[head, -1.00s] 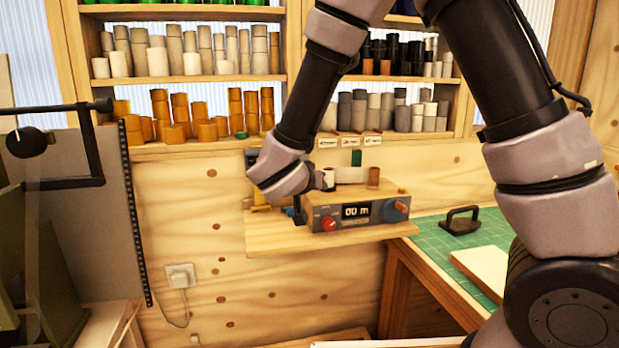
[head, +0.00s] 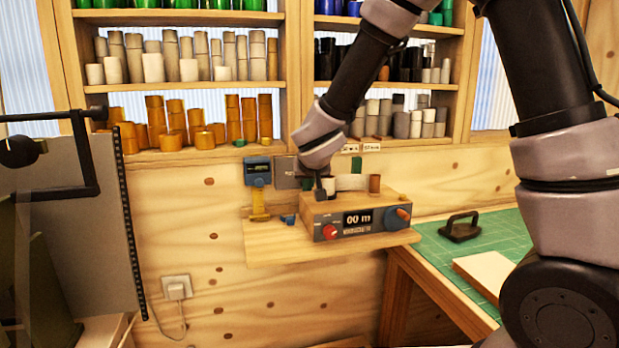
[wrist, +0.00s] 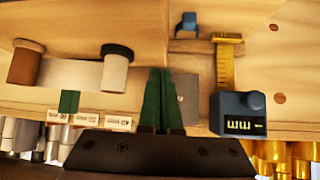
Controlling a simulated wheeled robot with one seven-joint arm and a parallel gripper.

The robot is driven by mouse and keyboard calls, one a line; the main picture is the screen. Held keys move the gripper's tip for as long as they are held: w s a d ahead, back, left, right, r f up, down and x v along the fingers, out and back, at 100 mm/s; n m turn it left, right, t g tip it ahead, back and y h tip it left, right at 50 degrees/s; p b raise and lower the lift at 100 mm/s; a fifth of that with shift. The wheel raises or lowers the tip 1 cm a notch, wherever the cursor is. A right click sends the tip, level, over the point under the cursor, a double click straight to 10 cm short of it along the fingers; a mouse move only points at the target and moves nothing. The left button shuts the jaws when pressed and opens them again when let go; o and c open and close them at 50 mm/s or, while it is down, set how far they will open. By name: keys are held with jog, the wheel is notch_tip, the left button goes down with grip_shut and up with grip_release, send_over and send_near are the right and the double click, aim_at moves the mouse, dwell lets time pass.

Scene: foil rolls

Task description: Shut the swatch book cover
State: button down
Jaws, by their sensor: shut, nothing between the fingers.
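I cannot make out a swatch book or its cover for certain. A flat grey square panel (head: 287,172) is on the wood wall behind the small shelf, partly hidden by my wrist. It also shows in the wrist view (wrist: 188,100), beside my fingers and partly covered by them. My gripper (wrist: 160,72) is shut and empty, its two dark green fingers together. In the head view, my gripper (head: 319,192) points down over the left part of the metering device, beside a pale roll (head: 329,186) with a dark top in the wrist view.
The metering device (head: 355,222) stands on a small wooden shelf (head: 262,242). A brown roll (head: 375,184) stands on its right. A blue gauge (head: 257,170) with a yellow scale hangs left of the grey panel. Roll shelves (head: 190,88) are above; a green mat (head: 492,240) lies right.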

jog(key=w, duration=0.3)
jog(key=w+f, duration=0.1)
jog(key=shift+w+a, duration=0.2)
jog(key=shift+a, duration=0.15)
jog(key=shift+w, duration=0.25)
jog(key=shift+w+d, duration=0.1)
jog(key=shift+w, duration=0.45)
jog(key=shift+w+r, duration=0.1)
jog(key=shift+r, duration=0.05)
jog(key=shift+w, duration=0.1)
jog(key=shift+r, duration=0.1)
